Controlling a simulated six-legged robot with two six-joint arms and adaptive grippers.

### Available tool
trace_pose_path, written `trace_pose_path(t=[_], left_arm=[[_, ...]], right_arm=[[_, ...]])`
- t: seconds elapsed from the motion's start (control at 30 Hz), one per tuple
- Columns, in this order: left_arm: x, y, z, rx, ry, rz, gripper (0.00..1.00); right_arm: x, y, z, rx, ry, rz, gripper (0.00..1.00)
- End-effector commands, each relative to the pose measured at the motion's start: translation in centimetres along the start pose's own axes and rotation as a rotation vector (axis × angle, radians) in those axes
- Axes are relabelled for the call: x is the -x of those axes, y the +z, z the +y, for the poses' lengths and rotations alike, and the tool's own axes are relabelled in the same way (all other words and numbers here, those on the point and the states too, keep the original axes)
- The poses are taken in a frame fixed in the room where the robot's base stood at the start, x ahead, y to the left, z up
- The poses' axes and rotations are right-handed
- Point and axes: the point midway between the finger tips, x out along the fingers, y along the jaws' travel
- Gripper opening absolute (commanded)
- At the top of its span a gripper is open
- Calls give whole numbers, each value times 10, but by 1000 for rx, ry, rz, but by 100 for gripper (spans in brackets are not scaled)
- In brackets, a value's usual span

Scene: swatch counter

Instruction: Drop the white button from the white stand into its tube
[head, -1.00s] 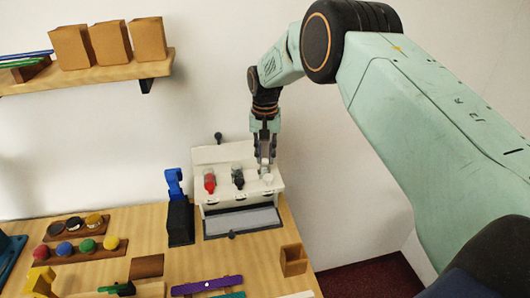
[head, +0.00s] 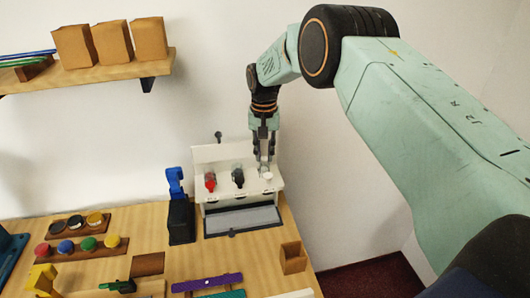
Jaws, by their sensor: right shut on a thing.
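A white dispenser box (head: 211,157) stands at the back of the counter, against the wall. Its face has a red fitting (head: 210,181), a black fitting (head: 238,178) and a white fitting (head: 267,177), which looks like the white tube. My right gripper (head: 264,165) points down just above the white fitting. It is shut on a small pale thing, apparently the white button, mostly hidden between the fingertips. I cannot tell whether it touches the tube. A white piece (head: 296,294), possibly the white stand, is cut off by the bottom edge. My left gripper is not in view.
A grey tray (head: 242,220) lies before the dispenser, with a black and blue post (head: 180,215) to its left. Racks of coloured buttons (head: 88,245) are at left. A shelf (head: 95,74) hangs above.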

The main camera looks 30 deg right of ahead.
Motion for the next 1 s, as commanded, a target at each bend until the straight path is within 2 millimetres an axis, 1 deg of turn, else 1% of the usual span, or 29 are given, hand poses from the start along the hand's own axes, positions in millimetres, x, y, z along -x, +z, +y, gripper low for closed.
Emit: trace_pose_path(t=[0.57, 1.0], left_arm=[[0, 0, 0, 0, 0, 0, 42], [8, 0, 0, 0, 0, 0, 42]], right_arm=[[0, 0, 0, 0, 0, -1, 11], [1, 3, 3, -1, -1, 0, 11]])
